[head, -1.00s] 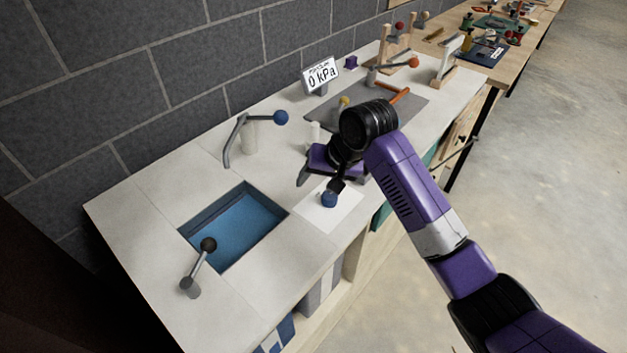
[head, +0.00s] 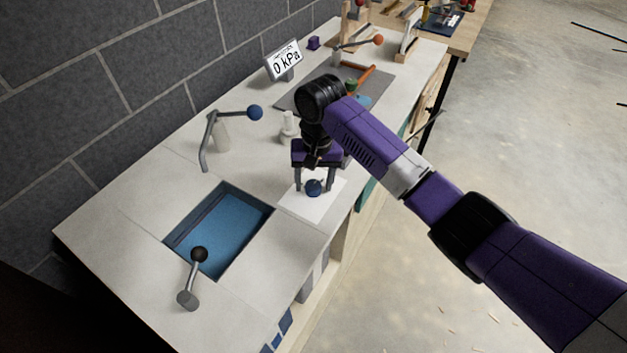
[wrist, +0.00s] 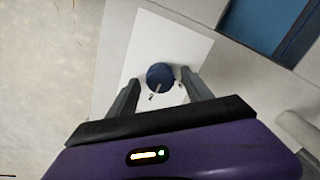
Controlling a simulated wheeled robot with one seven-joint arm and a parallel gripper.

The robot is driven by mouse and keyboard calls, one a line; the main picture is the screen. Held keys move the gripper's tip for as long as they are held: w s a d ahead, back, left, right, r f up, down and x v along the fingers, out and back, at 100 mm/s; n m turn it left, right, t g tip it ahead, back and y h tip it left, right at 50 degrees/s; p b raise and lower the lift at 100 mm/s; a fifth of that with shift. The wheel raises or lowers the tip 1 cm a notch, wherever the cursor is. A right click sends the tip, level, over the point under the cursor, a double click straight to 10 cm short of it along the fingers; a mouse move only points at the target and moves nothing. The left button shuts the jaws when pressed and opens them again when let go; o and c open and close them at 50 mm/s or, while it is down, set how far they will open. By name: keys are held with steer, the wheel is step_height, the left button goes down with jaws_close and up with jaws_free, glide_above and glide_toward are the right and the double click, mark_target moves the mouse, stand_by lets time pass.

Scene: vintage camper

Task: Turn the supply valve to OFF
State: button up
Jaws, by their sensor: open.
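A round blue knob (head: 314,188) stands on a white sheet or plate (head: 297,204) on the counter, right of the basin. In the wrist view the blue knob (wrist: 160,76) has small dark marks beside it, too small to read. I see no label naming the supply valve. My gripper (head: 315,186) is open and points down, with one finger on each side of the knob. In the wrist view the open gripper (wrist: 161,92) has its fingertips close to the knob's near side; I cannot tell whether they touch it.
A blue basin (head: 224,236) is sunk in the counter. Levers with a blue ball (head: 255,112) and a black ball (head: 199,255) stand near it. A sign (head: 284,61) reads 0 kPa. A white post (head: 288,128) stands behind my gripper. Another bench (head: 467,36) lies beyond.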

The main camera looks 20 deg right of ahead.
steer(key=shift+f, duration=0.25)
steer(key=shift+c, duration=0.2)
jaws_close()
